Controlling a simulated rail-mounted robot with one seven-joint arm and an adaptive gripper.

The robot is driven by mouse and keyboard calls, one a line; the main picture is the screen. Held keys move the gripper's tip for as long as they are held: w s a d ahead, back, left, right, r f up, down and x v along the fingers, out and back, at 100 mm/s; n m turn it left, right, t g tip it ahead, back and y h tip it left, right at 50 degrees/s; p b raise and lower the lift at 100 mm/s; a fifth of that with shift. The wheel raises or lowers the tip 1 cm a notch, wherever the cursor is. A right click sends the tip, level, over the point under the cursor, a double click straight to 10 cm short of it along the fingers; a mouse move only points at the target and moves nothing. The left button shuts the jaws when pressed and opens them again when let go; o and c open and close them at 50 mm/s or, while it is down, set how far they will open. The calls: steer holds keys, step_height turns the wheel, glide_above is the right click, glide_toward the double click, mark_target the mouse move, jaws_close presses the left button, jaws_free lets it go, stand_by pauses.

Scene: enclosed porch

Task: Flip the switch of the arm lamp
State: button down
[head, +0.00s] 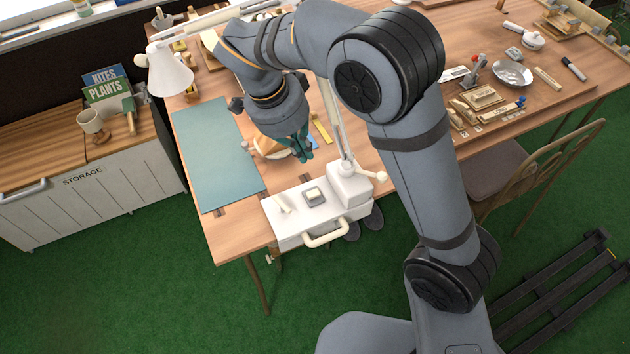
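The arm lamp has a white conical shade (168,72) at the upper left. Its thin pale arm (333,115) runs down to a white base (318,212) at the table's near edge. A square grey switch with a pale top (313,196) sits on the base's upper face. A small pale lever-like piece (283,203) stands left of it. My gripper (304,157) points down beyond the base, left of the lamp's arm, and is apart from the switch. Its teal fingertips look close together, but their gap is unclear. Nothing is clearly held.
A teal mat (216,150) lies left of my gripper. A rounded tan-and-white object (268,147) and a yellow strip (321,128) are close to the fingers. A handle (326,233) projects from the base's front. A storage cabinet (80,195) stands left; a chair (500,170) stands right.

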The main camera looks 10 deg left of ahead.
glide_toward(315, 191)
steer(key=f, duration=0.1)
steer(key=w+d+f, duration=0.1)
steer(key=f, duration=0.1)
steer(key=d+f, duration=0.1)
steer(key=shift+w+d+f+p, duration=0.1)
steer(key=shift+w+f+p, duration=0.25)
steer(key=shift+f+p, duration=0.05)
steer(key=shift+f, duration=0.6)
